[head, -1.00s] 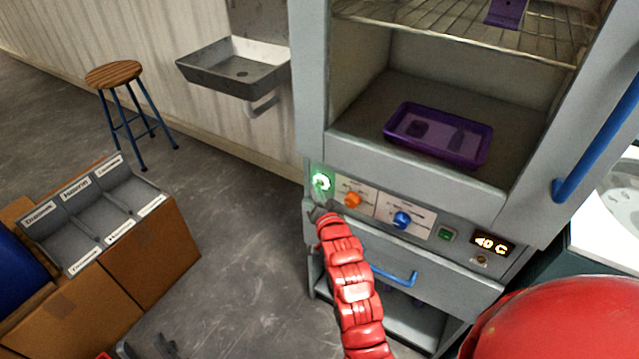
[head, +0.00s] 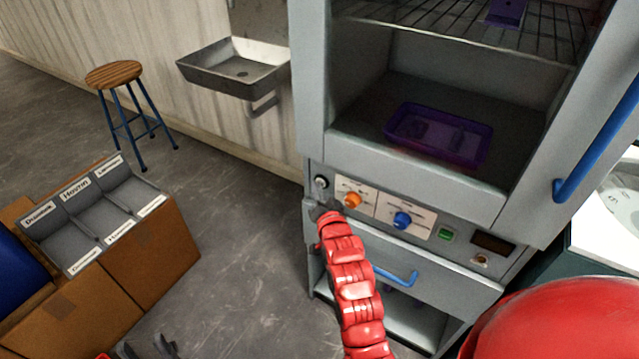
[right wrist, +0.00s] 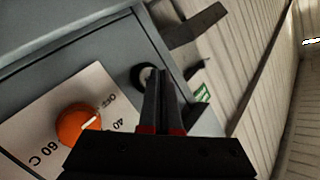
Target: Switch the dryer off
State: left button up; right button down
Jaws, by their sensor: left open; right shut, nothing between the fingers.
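The dryer (head: 310,100) is a grey cabinet with its upper chamber open and dark inside. Its round power button (head: 321,183) at the left end of the panel is unlit; it also shows in the right wrist view (right wrist: 147,77). The display (head: 492,244) is blank. My right gripper (head: 319,208) is shut and empty, with its tips just below the button; in the right wrist view the fingers (right wrist: 163,95) overlap its edge, and I cannot tell if they touch. My left gripper (head: 146,347) is open at the bottom edge, partly cut off.
An orange knob (head: 352,200), a blue knob (head: 402,220) and a green switch (head: 445,235) share the panel. A purple tray (head: 480,160) sits in the chamber. A blue-handled door (head: 590,150) stands at right. A sink (head: 235,68), stool (head: 114,74) and labelled bins are left.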

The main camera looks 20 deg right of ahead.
jog(key=shift+s+a, duration=0.15)
jog(key=s+a+p, duration=0.1)
jog(key=s+a, duration=0.1)
jog(key=s+a+p, duration=0.1)
jog(key=a, duration=0.1)
jog(key=shift+s+a, duration=0.35)
jog(key=shift+r, duration=0.1)
dwell(0.5)
